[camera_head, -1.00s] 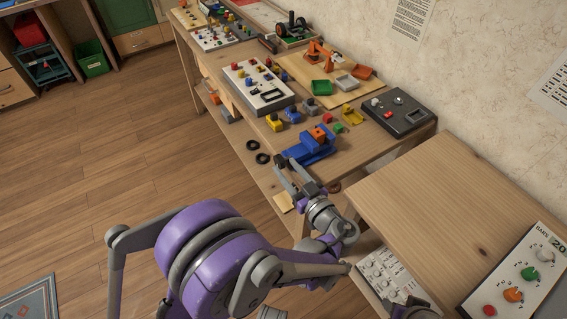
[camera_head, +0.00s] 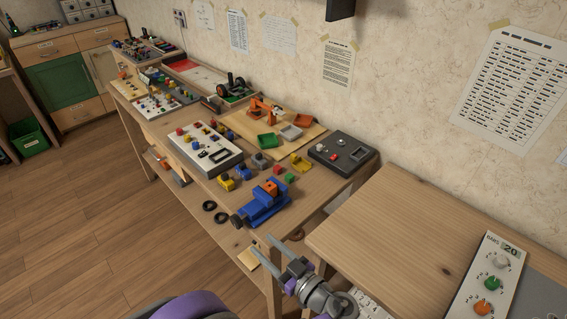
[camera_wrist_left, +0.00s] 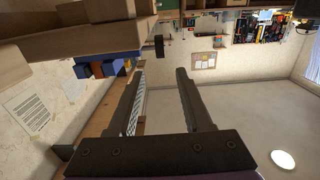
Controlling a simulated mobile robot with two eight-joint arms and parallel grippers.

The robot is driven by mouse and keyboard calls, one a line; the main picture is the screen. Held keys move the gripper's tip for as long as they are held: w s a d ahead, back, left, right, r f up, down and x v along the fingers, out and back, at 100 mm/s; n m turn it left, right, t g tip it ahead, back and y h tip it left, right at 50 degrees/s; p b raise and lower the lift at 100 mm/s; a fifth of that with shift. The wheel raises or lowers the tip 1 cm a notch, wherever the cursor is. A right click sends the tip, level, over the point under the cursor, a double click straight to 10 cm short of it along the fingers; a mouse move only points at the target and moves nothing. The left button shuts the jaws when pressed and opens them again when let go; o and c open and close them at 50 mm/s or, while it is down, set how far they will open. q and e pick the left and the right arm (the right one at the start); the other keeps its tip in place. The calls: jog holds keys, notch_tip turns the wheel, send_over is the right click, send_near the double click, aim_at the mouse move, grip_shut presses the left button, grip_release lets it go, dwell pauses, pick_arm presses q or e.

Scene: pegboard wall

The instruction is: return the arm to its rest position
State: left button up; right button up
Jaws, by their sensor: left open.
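My left gripper (camera_head: 263,241) is open and empty. It is near the bottom of the head view, beside the near end of the workbench (camera_head: 262,228). In the head view its two fingers point up and left, below the blue vise (camera_head: 264,207) and apart from it. The vise holds an orange block (camera_head: 270,187). In the left wrist view, the open fingers (camera_wrist_left: 160,72) have nothing between them. The vise shows there at upper left (camera_wrist_left: 95,68). Most of my left arm is cut off by the bottom edge. My right gripper is not in view.
The workbench carries a white panel (camera_head: 206,149), a dark control box (camera_head: 343,154), an orange toy crane (camera_head: 264,108) and small coloured blocks. A second wooden table (camera_head: 400,235) stands close at right, with a dial panel (camera_head: 490,283). The floor (camera_head: 75,210) at left is clear.

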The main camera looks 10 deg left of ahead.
pick_arm(q)
jog(key=s+a+f+m+g+h, duration=0.4)
jog(key=s+a+m+g+h, duration=0.25)
jog(key=a, duration=0.45)
jog(key=s+d+f+m+h, duration=0.1)
jog(key=s+d+m+h, duration=0.25)
jog(key=s+h, duration=0.55)
notch_tip(320, 180, up, 18)
jog(key=y+p, duration=0.1)
jog(key=p, duration=1.5)
jog(key=shift+s+a+t, duration=0.2)
jog(key=shift+a+t, duration=0.05)
jog(key=shift+t, duration=0.2)
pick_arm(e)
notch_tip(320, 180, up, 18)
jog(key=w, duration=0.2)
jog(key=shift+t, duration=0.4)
